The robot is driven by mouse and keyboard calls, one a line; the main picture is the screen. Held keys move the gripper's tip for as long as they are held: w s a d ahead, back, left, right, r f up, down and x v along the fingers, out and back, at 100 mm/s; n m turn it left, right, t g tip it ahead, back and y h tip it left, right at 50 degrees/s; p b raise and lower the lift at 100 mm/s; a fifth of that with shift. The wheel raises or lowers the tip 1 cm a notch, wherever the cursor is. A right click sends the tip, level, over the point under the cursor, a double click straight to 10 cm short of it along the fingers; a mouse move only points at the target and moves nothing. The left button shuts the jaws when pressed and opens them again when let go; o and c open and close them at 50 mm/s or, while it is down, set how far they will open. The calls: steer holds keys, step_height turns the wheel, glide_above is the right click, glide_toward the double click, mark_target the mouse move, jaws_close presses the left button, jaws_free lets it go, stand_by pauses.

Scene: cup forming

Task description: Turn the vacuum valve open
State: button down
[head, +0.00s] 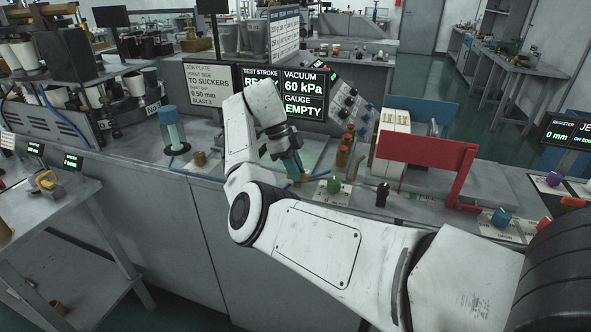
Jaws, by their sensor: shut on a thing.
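My gripper (291,159) is at the end of my white arm, pointing down over the bench in the middle of the head view. It is shut on a small teal handle (293,163) above a brass-coloured fitting (298,179). This looks like the vacuum valve, but the jaws hide much of it and its turn angle cannot be told. A display (303,93) behind reads VACUUM 60 kPa and GAUGE EMPTY.
A green knob (334,185) and a black knob (382,194) stand to the right on the bench. A red panel (426,152) stands beyond them. Brass bottles (344,150) stand close behind.

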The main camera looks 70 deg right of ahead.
steer(key=c, duration=1.1)
jaws_free()
steer(key=shift+c, duration=0.2)
steer(key=p+v, duration=0.1)
steer(key=v, duration=0.9)
steer(key=shift+r, duration=0.35)
steer(key=shift+w, duration=0.15)
